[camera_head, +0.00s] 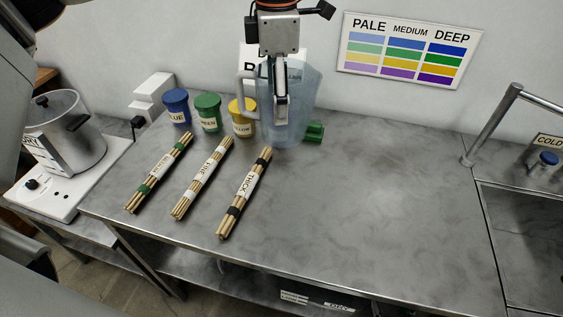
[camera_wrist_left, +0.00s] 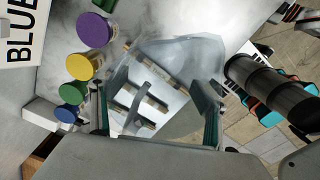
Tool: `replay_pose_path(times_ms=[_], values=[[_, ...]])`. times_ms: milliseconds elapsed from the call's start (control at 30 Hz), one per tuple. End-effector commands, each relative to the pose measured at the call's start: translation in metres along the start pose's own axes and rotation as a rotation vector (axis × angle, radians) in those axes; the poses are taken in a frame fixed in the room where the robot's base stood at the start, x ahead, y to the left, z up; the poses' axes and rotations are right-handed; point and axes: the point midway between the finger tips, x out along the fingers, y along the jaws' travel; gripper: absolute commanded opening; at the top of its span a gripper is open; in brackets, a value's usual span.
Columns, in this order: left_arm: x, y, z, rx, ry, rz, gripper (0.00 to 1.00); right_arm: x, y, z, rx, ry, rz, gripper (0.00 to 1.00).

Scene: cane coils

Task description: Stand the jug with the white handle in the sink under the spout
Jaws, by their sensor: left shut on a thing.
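The jug (camera_head: 300,105) is clear bluish plastic with a pale, whitish handle (camera_head: 243,92) on its left side. It is roughly upright over the back of the worktop; I cannot tell whether its base touches. My left gripper (camera_head: 281,98) reaches down from above and is shut on the jug. In the left wrist view the jug (camera_wrist_left: 195,52) lies between the two fingers (camera_wrist_left: 157,125). The metal spout (camera_head: 488,128) rises at the right, beside the sink (camera_head: 530,235), which is partly cut off. My right gripper is not in view.
Blue (camera_head: 176,107), green (camera_head: 208,112) and yellow (camera_head: 241,117) pots stand left of the jug. A green object (camera_head: 315,132) is close at its right. Several cane bundles (camera_head: 243,195) lie in front. The worktop (camera_head: 390,200) is clear toward the sink.

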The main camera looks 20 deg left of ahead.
Motion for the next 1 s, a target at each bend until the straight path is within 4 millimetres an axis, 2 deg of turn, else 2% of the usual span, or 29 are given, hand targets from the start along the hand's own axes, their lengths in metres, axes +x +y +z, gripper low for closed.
replay_pose_path(times_ms=[33,100,433,533,767,1000], values=[[0.015,-0.001,-0.001,0.001,0.003,-0.005,0.36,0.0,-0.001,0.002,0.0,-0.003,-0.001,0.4],[0.032,-0.001,-0.001,0.002,0.002,-0.006,0.36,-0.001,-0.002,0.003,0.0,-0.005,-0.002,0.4],[0.107,-0.002,-0.001,0.003,0.002,-0.004,0.36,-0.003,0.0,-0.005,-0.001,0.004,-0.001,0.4],[0.121,-0.002,0.0,0.003,0.0,-0.001,0.36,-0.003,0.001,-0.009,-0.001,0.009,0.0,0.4],[0.135,-0.002,0.0,0.003,0.0,-0.001,0.36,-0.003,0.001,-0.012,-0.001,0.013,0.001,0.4],[0.167,-0.002,0.0,0.003,0.0,-0.002,0.36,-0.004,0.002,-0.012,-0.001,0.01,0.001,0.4]])
